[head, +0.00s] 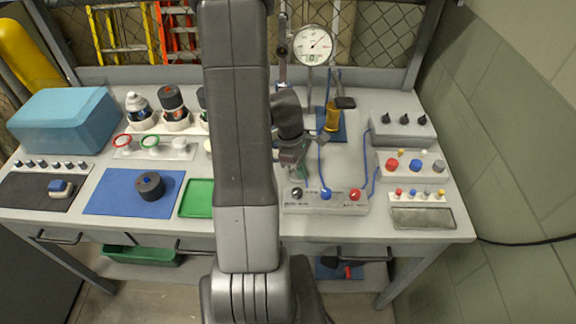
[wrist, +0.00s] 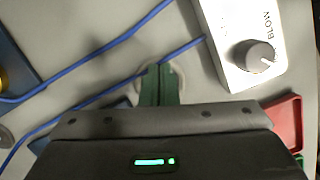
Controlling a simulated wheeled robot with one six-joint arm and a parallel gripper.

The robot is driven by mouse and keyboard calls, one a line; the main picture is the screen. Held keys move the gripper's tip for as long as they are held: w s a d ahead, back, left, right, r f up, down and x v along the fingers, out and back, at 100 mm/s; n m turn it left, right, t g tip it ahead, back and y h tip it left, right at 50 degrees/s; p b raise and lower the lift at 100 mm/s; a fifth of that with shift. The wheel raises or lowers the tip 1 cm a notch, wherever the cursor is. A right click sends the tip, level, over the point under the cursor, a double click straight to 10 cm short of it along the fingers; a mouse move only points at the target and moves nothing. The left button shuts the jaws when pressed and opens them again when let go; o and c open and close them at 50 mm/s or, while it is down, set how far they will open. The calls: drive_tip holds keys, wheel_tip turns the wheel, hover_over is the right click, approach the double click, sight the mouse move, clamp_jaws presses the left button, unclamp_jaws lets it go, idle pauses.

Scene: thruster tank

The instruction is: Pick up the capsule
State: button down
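My gripper (head: 293,158) points down over the table behind the white control box (head: 325,200). In the wrist view, two narrow dark green strips (wrist: 160,86) stand side by side in front of my gripper's dark body. I cannot tell whether they are finger pads or a held thing. A pale round shape lies just behind them. No thing is clearly recognisable as the capsule. An upright amber cylinder (head: 333,117) stands on a small blue mat behind and right of my gripper. My arm hides part of the table's middle.
Blue cables (wrist: 120,40) cross the table near my gripper. A dial gauge (head: 313,45) stands at the back. A blue mat (head: 110,200) with a black round part (head: 150,185) and a green tray (head: 196,207) lie left. Knob boxes (head: 403,128) stand right.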

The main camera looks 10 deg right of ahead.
drive_tip(key=shift+s+d+f, duration=0.1)
drive_tip(key=shift+s+d, duration=0.65)
drive_tip(key=shift+d, duration=0.15)
drive_tip(key=p+v, duration=0.8)
drive_tip(key=v, duration=0.2)
